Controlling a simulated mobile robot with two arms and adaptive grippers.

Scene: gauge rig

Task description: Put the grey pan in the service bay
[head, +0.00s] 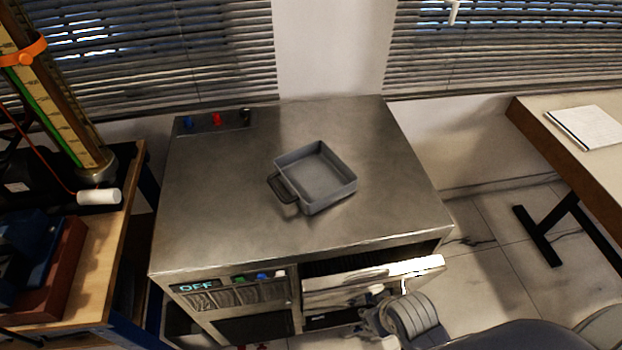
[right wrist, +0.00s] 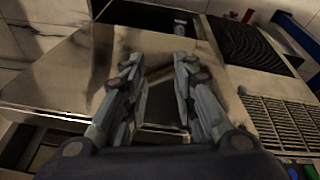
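The grey pan (head: 318,178), a square shallow pan with a loop handle at its left, sits upright and empty on the metal cabinet top (head: 230,200). In the cabinet's front right, a dark opening (head: 345,262), apparently the service bay, shows above a pale metal panel (head: 345,284) that stands out from the front. My right gripper (head: 378,318) is low in front of this panel, well away from the pan. In the right wrist view its two fingers (right wrist: 158,66) are spread apart, with metal surfaces beyond; contact with the panel cannot be told. My left gripper is not in view.
A display reading OFF (head: 196,286) and coloured buttons (head: 262,277) are on the cabinet front. Coloured knobs (head: 217,120) are at the top's back left. A cluttered wooden bench (head: 95,255) stands left, a table (head: 580,150) right. The cabinet top around the pan is clear.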

